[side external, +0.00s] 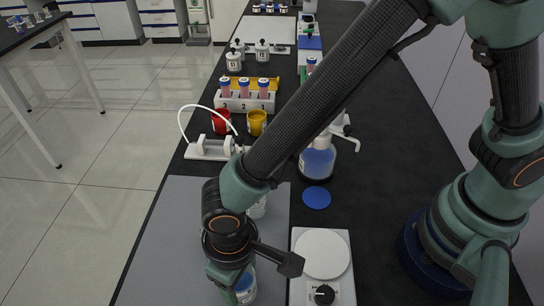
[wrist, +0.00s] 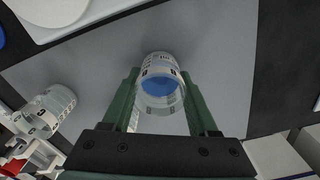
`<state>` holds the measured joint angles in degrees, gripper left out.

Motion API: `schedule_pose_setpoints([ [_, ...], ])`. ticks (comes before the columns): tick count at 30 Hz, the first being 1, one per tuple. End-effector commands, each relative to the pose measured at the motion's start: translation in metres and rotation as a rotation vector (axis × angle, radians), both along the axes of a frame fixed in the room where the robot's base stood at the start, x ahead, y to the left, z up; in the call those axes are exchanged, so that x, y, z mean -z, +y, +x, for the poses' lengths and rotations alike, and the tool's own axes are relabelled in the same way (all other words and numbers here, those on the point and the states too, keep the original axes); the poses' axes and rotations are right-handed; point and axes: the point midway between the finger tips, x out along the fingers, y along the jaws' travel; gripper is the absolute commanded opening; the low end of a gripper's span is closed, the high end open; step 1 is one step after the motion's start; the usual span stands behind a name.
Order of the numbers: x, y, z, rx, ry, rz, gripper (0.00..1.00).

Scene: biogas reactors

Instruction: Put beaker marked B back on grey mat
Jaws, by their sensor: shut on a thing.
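My gripper (wrist: 160,76) is shut on a clear beaker (wrist: 160,66) with blue liquid in it, one green finger on each side. The mat also fills much of the wrist view (wrist: 225,60). I cannot tell whether the beaker's base touches the mat.
A second clear beaker (wrist: 48,108) stands on the mat; my arm partly hides it in the side view (side external: 257,208). A white hotplate (side external: 322,255) is right of the mat. A blue disc (side external: 316,197), a blue-filled bottle (side external: 317,160) and red (side external: 221,121) and yellow (side external: 256,122) cups are farther back.

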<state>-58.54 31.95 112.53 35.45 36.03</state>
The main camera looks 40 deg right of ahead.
Motion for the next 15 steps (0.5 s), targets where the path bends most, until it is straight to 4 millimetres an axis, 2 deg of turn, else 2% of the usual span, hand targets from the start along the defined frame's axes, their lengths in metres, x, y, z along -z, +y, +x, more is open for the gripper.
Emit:
schedule_pose_setpoints([
  [5, 0.0028, 0.0, -0.0001, 0.0, 0.001, -0.001, 0.0],
  [6, 0.0027, 0.0, 0.0, 0.0, 0.001, 0.0, 0.71],
  [7, 0.0026, 0.0, 0.0, 0.0, 0.0, 0.0, 0.82],
  [8, 0.0025, 0.0, 0.0, 0.0, 0.0, 0.0, 0.9],
  [15, 0.0024, 0.0, 0.0, 0.0, 0.0, 0.0, 0.9],
])
